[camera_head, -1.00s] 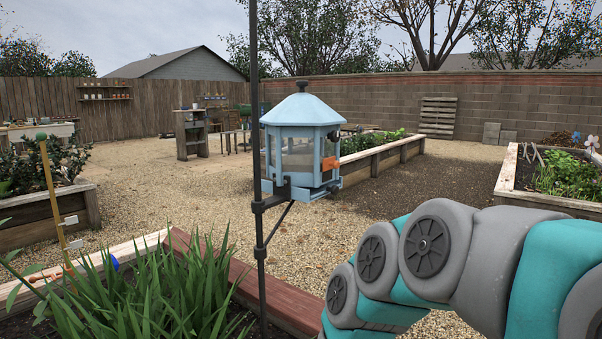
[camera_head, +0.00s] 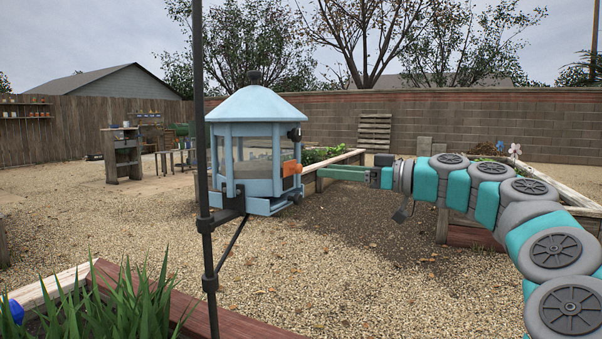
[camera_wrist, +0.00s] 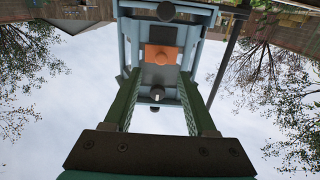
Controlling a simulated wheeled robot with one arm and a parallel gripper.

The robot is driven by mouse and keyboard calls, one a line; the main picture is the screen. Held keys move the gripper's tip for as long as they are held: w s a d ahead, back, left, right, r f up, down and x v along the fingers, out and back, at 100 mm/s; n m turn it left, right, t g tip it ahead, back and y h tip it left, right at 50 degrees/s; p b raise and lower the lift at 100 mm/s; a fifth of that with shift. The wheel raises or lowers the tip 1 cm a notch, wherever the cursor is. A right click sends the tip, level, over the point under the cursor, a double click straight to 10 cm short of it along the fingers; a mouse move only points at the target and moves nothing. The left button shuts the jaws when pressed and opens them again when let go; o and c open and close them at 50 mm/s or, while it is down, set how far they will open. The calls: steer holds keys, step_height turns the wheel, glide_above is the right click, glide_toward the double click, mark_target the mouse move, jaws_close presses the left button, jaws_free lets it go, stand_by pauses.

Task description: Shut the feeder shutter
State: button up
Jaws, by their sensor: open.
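The pale blue feeder (camera_head: 246,152) hangs on a dark pole left of centre in the head view. An orange shutter piece (camera_head: 291,168) sits on its right side. My gripper (camera_head: 318,176) reaches in from the right, its green fingers pointing at the orange piece with a small gap. In the wrist view, which looks upside down, my gripper (camera_wrist: 160,76) is open and empty. The orange piece (camera_wrist: 161,54), with a rounded knob, shows between and beyond the fingertips. A dark panel lies beside it. I cannot tell how far the shutter is open.
The dark pole (camera_head: 203,220) and its bracket stand left of the feeder. A dark knob (camera_head: 294,134) sticks out above the orange piece. A ledge with a dark knob (camera_wrist: 166,11) lies below it. A raised bed (camera_head: 342,160) stands behind. The gravel in front is open.

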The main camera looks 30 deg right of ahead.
mark_target(301, 169)
steer(key=x, duration=0.7)
steer(key=shift+c, duration=0.3)
steer(key=shift+s, duration=0.1)
jaws_close()
steer(key=shift+f, duration=0.1)
stand_by(0.9)
